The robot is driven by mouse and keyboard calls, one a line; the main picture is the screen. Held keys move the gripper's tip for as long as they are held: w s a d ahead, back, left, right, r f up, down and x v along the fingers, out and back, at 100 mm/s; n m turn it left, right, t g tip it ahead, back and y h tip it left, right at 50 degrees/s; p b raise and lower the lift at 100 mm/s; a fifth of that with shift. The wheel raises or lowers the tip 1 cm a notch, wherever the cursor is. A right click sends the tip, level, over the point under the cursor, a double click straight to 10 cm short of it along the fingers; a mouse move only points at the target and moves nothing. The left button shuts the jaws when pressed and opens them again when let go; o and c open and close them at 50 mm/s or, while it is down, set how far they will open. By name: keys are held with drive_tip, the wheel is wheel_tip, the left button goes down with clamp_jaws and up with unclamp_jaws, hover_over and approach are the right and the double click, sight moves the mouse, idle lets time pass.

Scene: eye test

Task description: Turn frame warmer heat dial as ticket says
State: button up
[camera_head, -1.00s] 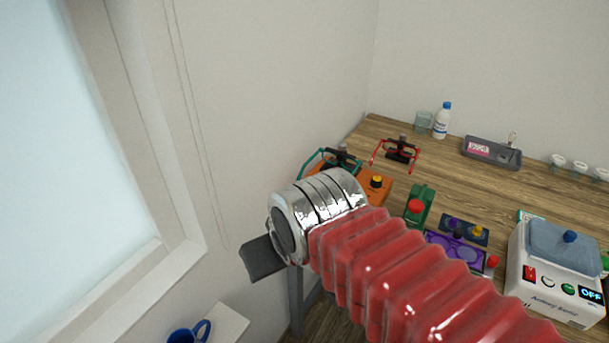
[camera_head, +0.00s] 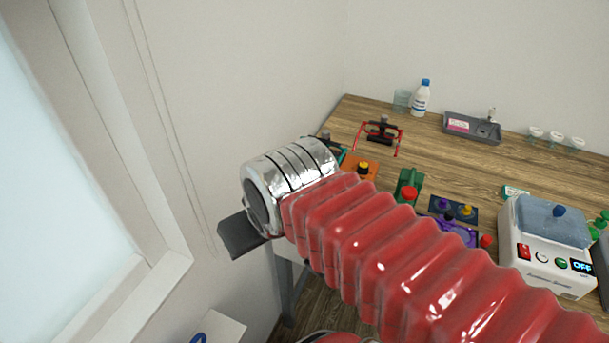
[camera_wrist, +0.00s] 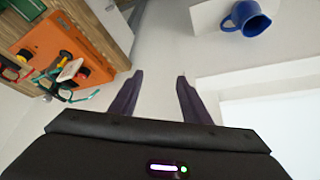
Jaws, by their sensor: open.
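My gripper (camera_wrist: 160,75) is open and empty in the wrist view, its two dark fingers apart over pale floor or wall. An orange unit (camera_wrist: 66,42) lies left of the fingers there, with dark and yellow knobs on it. In the head view the orange unit (camera_head: 364,170) shows a yellow-topped black knob (camera_head: 363,166), and my red arm hides part of it. I cannot tell whether this is the frame warmer or read any dial setting. A pink-and-white card (camera_head: 458,125) in a grey tray may be the ticket; its text is too small to read.
A white machine (camera_head: 545,262) reading OFF stands at the right. A green unit with a red knob (camera_head: 409,193), a purple unit (camera_head: 455,232), red spectacles (camera_head: 380,133) and a bottle (camera_head: 421,98) are on the wooden table (camera_head: 480,168). A blue mug (camera_wrist: 245,17) sits on a white ledge.

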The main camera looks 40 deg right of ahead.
drive_tip(key=w+d+r+n+g, duration=0.1)
drive_tip(key=w+d+n+g, duration=0.2)
drive_tip(key=w+d, duration=0.5)
drive_tip(key=w+d+r+n+g, duration=0.1)
drive_tip(key=w+d+n+g, duration=0.1)
drive_tip(key=w+d+n, duration=0.3)
drive_tip(key=w+d, duration=0.4)
drive_tip(key=d, duration=0.6)
drive_tip(key=shift+w+r+g, duration=0.3)
drive_tip(key=shift+r+g, duration=0.05)
drive_tip(key=shift+g, duration=0.05)
drive_tip(key=shift+d, duration=0.1)
wheel_tip(320, 180, down, 14)
drive_tip(key=shift+s+r, duration=0.1)
drive_tip(key=shift+s, duration=0.05)
drive_tip(key=shift+a, duration=0.2)
drive_tip(key=shift+c, duration=0.6)
drive_tip(key=c, duration=0.9)
